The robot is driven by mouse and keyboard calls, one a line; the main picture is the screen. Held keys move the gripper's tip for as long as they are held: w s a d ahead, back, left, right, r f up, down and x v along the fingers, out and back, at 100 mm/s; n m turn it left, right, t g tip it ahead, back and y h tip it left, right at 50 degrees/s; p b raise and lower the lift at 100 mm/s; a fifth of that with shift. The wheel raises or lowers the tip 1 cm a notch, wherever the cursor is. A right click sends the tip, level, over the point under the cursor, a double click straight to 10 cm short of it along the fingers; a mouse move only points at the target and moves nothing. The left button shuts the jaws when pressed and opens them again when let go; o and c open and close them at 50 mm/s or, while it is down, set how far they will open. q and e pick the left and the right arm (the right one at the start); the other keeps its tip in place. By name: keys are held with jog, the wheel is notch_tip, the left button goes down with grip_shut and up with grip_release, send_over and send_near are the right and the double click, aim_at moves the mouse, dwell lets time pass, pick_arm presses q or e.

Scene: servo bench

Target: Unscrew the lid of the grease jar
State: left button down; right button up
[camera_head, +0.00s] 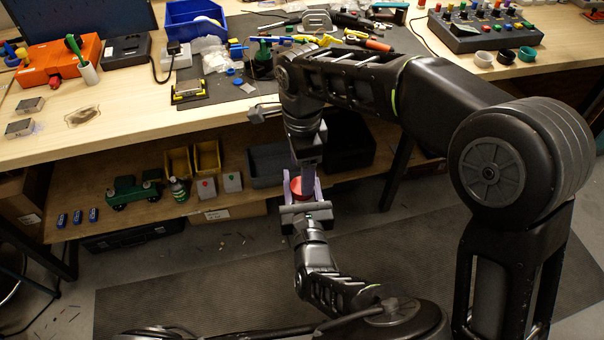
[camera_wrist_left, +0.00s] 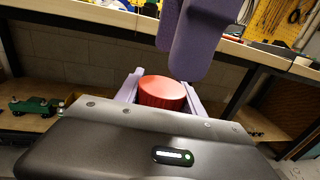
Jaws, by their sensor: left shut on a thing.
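The red, ridged lid (camera_head: 299,187) of the grease jar shows between the purple fingers of my left gripper (camera_head: 302,188). The lid also shows in the left wrist view (camera_wrist_left: 162,92), upright between the fingers of my left gripper (camera_wrist_left: 162,98). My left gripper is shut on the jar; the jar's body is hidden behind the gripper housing. My right gripper (camera_head: 308,168) reaches down from above. Its purple fingers (camera_wrist_left: 193,45) hang over the right side of the lid. I cannot tell whether they touch it or how far apart they are.
The jar is held in front of the bench. On its lower shelf stand a green toy truck (camera_head: 132,191), yellow bins (camera_head: 192,158) and dark bins (camera_head: 268,163). The wooden bench top (camera_head: 130,100) holds a blue bin (camera_head: 196,20) and tools. A dark mat (camera_head: 200,275) covers the floor.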

aim_at(302, 198)
jog(key=shift+c, duration=0.3)
notch_tip(302, 198, up, 4)
jog(key=m, duration=0.4)
jog(key=shift+f, duration=0.25)
jog(key=shift+f, duration=0.15)
jog(key=shift+f, duration=3.9)
jog(key=shift+c, duration=0.3)
grip_shut()
jog(key=n, duration=0.3)
jog(key=shift+n, duration=0.4)
